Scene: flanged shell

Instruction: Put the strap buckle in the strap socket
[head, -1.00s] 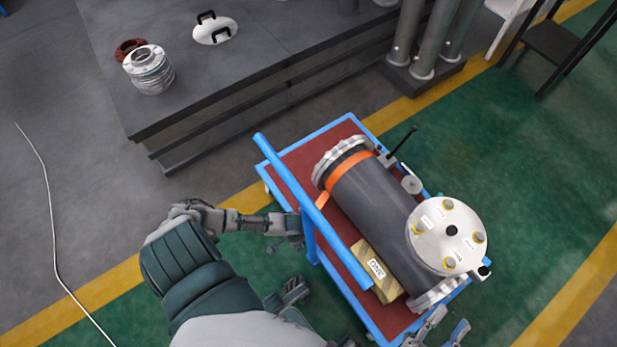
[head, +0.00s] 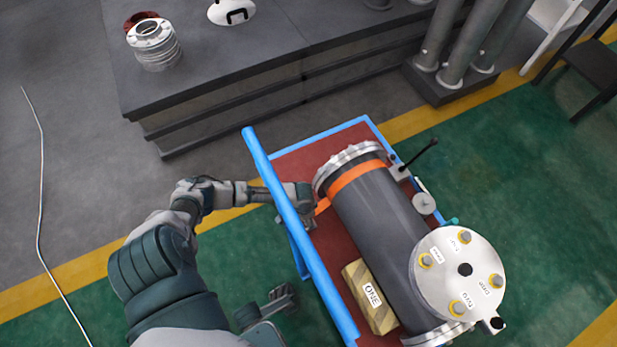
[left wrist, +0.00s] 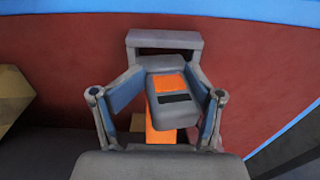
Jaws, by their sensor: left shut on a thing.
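The strap buckle (left wrist: 170,97) is a dark grey block with an orange face and a black band. In the left wrist view it sits between the fingers of my left gripper (left wrist: 165,80), which is shut on it. An orange strap (left wrist: 160,132) runs from it toward the bottom of that view. A grey slotted piece (left wrist: 165,39), possibly the strap socket, is just beyond the buckle; I cannot tell whether they touch. In the head view my left gripper (head: 308,204) is beside the flanged shell, at the orange strap end (head: 323,205); the buckle is hidden there.
The dark flanged shell (head: 380,220) lies on a red cart (head: 290,162) with blue rails (head: 285,210). A wooden block marked ONE (head: 370,297) lies beside it. A dark workbench (head: 230,75) stands behind.

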